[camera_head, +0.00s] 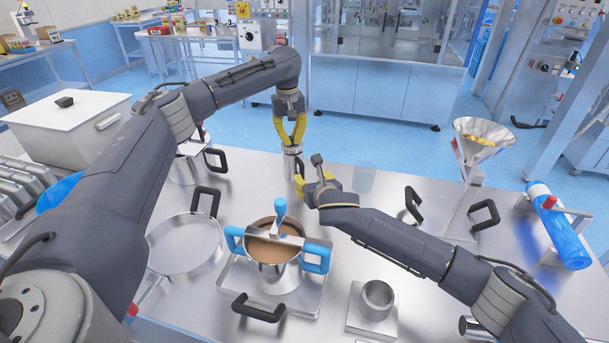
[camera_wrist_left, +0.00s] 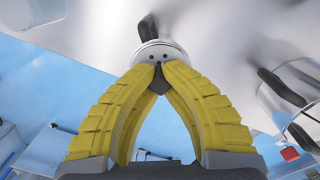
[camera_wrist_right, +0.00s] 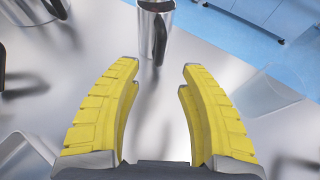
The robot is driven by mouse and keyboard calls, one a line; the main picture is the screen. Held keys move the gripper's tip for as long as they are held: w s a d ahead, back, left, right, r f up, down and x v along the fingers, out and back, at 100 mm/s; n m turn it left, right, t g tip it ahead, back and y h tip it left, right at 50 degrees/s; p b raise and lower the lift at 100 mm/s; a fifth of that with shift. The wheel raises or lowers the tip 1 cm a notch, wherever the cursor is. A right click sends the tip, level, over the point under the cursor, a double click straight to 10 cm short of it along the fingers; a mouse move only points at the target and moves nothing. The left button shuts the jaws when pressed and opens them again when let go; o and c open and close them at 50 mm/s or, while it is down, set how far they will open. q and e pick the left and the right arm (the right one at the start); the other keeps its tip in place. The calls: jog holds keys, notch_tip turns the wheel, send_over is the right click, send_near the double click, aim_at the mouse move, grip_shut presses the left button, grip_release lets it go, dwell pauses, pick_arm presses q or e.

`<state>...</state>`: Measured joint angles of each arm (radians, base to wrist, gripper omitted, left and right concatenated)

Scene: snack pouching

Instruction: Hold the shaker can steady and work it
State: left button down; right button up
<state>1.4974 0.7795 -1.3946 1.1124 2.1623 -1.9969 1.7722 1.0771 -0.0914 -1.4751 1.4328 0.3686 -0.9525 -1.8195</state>
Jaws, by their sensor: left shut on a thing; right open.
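The shaker can (camera_head: 290,168) is a small shiny metal cylinder standing at the back middle of the steel table. Its pale lid with small dark holes shows in the left wrist view (camera_wrist_left: 160,49), with a dark handle beyond it. My left gripper (camera_head: 291,146) comes down from above and is shut at the can's top; the exact contact is partly hidden by the yellow fingers. My right gripper (camera_head: 307,182) is open and low, just in front of the can. In the right wrist view, the can (camera_wrist_right: 155,30) stands beyond the open fingertips, apart from them.
A pot (camera_head: 272,250) with blue handles sits in front of my right gripper, beside a round flat pan (camera_head: 185,245). A funnel (camera_head: 484,128) holding yellow snacks and a blue roll (camera_head: 565,235) stand right. A metal cup (camera_head: 378,300) stands at the front. Table right of the can is fairly clear.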

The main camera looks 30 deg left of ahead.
aim_at(303, 173)
jog(key=shift+x, duration=5.1)
jog(key=shift+o, duration=0.3)
jog(key=shift+f, duration=0.1)
grip_shut()
pick_arm(q)
jog(key=shift+w+a+f, duration=0.35)
jog(key=shift+w+f, duration=0.05)
jog(key=shift+w, duration=0.25)
jog(key=shift+w+a+f, duration=0.3)
jog(key=shift+w+f, duration=0.05)
jog(key=shift+w, duration=0.25)
jog(key=shift+f, duration=0.75)
jog(key=c, duration=1.5)
grip_release()
